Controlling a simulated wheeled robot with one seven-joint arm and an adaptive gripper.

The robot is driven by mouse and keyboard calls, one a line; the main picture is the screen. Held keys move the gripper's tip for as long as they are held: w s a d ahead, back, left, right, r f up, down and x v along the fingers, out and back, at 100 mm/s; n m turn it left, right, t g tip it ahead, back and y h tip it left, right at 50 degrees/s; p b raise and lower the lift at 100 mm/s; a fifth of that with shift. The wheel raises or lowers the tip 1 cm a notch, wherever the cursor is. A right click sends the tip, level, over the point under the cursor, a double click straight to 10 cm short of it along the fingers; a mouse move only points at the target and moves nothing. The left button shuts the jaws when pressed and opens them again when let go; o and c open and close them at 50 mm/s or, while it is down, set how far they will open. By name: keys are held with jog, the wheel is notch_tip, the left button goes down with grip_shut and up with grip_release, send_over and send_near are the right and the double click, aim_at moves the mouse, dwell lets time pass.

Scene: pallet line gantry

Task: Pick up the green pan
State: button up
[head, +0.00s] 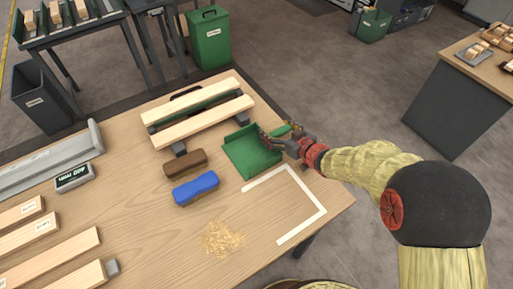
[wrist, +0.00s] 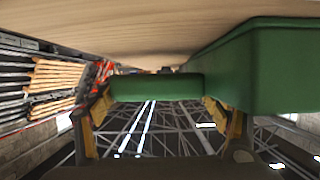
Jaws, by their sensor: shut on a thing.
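The green pan (head: 248,155) is a dustpan at the right side of the wooden table, beside the plank stack. Its handle points to the upper right. My gripper (head: 281,136) reaches in from the right and is shut on the handle. In the wrist view the green handle (wrist: 155,87) lies crosswise between the two fingers of my gripper (wrist: 158,105), and the pan's body (wrist: 270,65) fills the right. My fingers partly hide the handle in the head view. I cannot tell whether the pan touches the table.
A blue brush (head: 196,188) and a brown brush (head: 185,163) lie left of the pan. Wooden planks (head: 205,120) are stacked behind it. A white corner marking (head: 318,205) lies on bare table in front, with sawdust (head: 222,239) nearby. A green bin (head: 209,38) stands beyond the table.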

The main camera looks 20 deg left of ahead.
jog(key=shift+f, duration=0.2)
jog(key=c, duration=0.5)
jog(key=shift+r, duration=0.1)
